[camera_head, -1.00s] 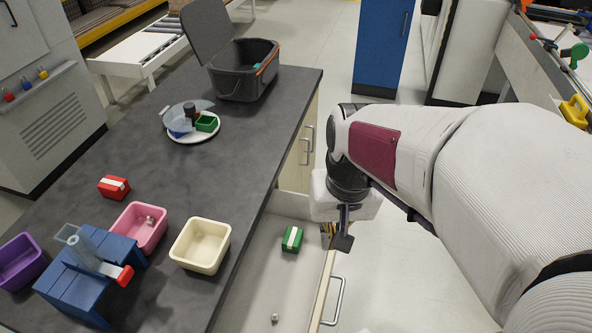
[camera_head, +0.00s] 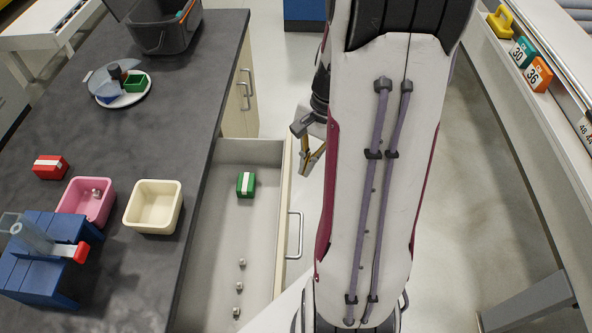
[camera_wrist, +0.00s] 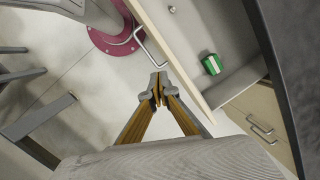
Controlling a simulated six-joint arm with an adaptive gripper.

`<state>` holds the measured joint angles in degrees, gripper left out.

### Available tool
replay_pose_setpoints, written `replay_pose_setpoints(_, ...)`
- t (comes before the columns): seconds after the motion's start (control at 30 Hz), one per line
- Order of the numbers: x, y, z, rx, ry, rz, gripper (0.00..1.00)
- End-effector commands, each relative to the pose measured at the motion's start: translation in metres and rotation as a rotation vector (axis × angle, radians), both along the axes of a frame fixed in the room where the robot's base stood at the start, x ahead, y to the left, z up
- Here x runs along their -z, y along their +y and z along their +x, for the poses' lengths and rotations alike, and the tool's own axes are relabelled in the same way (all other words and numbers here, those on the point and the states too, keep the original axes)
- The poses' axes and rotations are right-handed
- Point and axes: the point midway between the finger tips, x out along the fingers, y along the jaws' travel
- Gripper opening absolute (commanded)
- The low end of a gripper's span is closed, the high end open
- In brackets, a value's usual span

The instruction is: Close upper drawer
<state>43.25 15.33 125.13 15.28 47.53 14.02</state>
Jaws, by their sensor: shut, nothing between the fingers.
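The upper drawer (camera_head: 222,268) is pulled out from the right side of the dark counter. Its front panel (camera_head: 283,203) carries a metal bar handle (camera_head: 294,235). Inside lie a green box with a white band (camera_head: 246,184) and several small metal pieces (camera_head: 239,286). My gripper (camera_head: 305,172) is shut and empty, outside the drawer, to the right of its front panel near the far end. In the wrist view, my gripper (camera_wrist: 159,90) points toward the outer side of the front panel (camera_wrist: 180,68), with the handle (camera_wrist: 150,45) beyond its tips. I cannot tell whether it touches the panel.
On the counter (camera_head: 130,150) are a red box (camera_head: 50,167), a pink bin (camera_head: 87,203), a cream bin (camera_head: 154,207), a blue stand (camera_head: 45,262), a plate (camera_head: 125,99) and an open dark case (camera_head: 165,30). Closed cabinet fronts (camera_head: 240,105) stand beyond the drawer.

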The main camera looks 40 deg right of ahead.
Motion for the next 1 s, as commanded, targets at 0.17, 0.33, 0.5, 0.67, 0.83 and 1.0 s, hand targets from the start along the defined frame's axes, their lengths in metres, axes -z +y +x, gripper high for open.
replay_pose_setpoints(0.17, 0.027, -0.024, 0.003, 0.161, 0.028, 0.05, 0.0)
replay_pose_setpoints(0.33, 0.053, -0.045, 0.004, 0.319, 0.052, 0.096, 0.0)
replay_pose_setpoints(0.5, 0.08, -0.066, 0.007, 0.492, 0.075, 0.138, 0.0)
replay_pose_setpoints(0.67, 0.101, -0.083, 0.012, 0.636, 0.089, 0.17, 0.0)
replay_pose_setpoints(0.83, 0.117, -0.098, 0.02, 0.778, 0.099, 0.193, 0.0)
replay_pose_setpoints(1.0, 0.121, -0.115, 0.04, 0.927, 0.084, 0.204, 0.0)
